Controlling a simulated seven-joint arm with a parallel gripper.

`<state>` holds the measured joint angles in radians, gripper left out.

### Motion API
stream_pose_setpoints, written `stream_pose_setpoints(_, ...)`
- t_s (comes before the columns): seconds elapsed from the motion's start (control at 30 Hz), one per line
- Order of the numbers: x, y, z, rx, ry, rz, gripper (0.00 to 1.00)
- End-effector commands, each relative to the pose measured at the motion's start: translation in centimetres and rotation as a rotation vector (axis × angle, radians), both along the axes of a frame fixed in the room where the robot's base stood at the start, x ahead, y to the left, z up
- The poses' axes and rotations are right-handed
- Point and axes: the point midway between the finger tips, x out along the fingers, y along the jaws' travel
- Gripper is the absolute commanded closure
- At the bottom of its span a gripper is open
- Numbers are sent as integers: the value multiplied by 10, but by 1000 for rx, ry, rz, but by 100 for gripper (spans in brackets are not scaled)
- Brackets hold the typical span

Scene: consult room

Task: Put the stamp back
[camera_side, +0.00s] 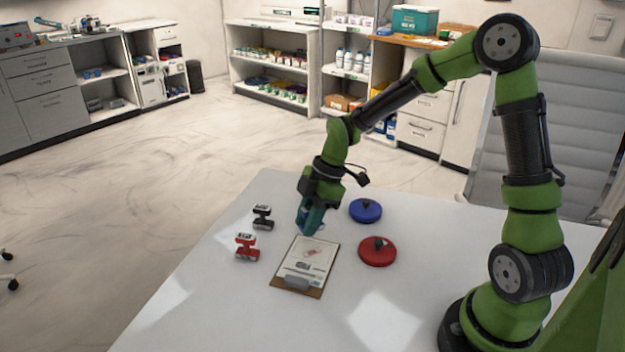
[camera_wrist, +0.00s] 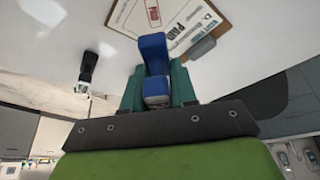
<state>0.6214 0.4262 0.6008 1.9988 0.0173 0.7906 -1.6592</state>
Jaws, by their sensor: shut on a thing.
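My gripper (camera_side: 311,222) points down just beyond the far edge of the clipboard. In the wrist view, its teal fingers (camera_wrist: 157,88) are shut on a blue stamp (camera_wrist: 152,48). The fingers mostly hide the stamp in the side view; I cannot tell whether its lower end touches anything. A black stamp (camera_side: 262,217) and a red stamp (camera_side: 246,247) stand on the table to the left. The black stamp also shows in the wrist view (camera_wrist: 88,66). A clipboard (camera_side: 298,283) holds a paper (camera_side: 309,257) with a red mark.
The table's left front is clear. Shelves and cabinets stand far behind.

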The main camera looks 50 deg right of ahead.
Motion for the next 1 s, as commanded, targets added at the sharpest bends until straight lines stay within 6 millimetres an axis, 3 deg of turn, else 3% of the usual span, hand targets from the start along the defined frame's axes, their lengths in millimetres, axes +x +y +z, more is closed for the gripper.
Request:
stream_pose_setpoints(0.07, 2, -5, -2, 0, 0, -29, 93)
stream_pose_setpoints(0.3, 16, -54, -19, 3, 1, -353, 93)
stream_pose_setpoints(0.4, 26, -63, -22, 3, -2, -413, 93)
stream_pose_setpoints(0.8, 120, -72, -32, 4, -3, -420, 93)
stream_pose_setpoints(1.0, 156, -75, -35, 2, -2, -418, 93)
